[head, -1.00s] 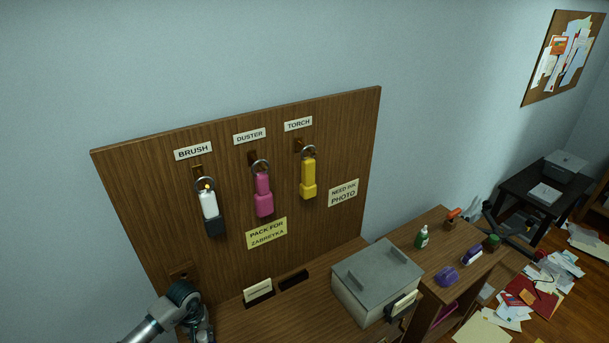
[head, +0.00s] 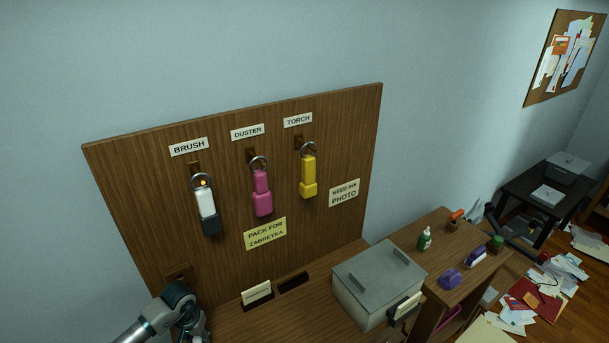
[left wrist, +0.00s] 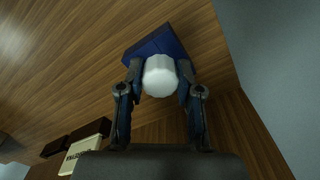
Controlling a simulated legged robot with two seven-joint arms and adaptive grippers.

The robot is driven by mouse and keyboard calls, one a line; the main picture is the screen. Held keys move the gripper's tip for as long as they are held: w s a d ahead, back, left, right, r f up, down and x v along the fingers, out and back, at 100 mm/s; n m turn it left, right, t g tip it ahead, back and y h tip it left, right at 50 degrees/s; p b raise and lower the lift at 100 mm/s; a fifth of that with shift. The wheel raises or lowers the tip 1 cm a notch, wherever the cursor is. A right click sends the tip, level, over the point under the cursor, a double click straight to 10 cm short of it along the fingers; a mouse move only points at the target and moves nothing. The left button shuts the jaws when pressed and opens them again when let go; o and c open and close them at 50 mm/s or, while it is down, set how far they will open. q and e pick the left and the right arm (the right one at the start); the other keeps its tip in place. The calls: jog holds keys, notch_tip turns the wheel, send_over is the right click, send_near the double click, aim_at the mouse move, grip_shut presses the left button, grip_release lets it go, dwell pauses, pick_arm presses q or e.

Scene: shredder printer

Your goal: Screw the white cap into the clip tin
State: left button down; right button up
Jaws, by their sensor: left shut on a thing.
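My left gripper (left wrist: 160,78) is shut on the white cap (left wrist: 159,84), which sits between its two fingers in the left wrist view. A dark blue box (left wrist: 157,44), which looks like the clip tin, is right behind the cap against the wood. The cap covers part of the box, and I cannot tell whether they touch or whether the cap is threaded in. In the head view only my left arm shows at the bottom left; its fingertips, the cap and the blue box are out of sight there. My right gripper is not in view.
A wooden board (head: 330,130) holds white, pink (head: 262,193) and yellow (head: 308,170) tags on hooks. A grey-lidded box (head: 379,282) stands on the wooden desk (head: 300,318). A green bottle (head: 425,238) and a purple item (head: 450,279) stand further right. Papers litter the floor.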

pick_arm(q)
jog(key=shift+s+f, duration=0.2)
jog(key=shift+f, duration=0.2)
jog(key=shift+m+b, duration=0.5)
jog(key=shift+m, duration=0.1)
jog(key=c, duration=1)
grip_release()
jog(key=o, duration=0.3)
jog(key=shift+w, duration=0.2)
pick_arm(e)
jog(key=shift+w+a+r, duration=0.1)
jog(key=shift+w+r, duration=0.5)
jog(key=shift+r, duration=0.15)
pick_arm(q)
jog(key=shift+a+r, duration=0.1)
jog(key=shift+r, duration=0.05)
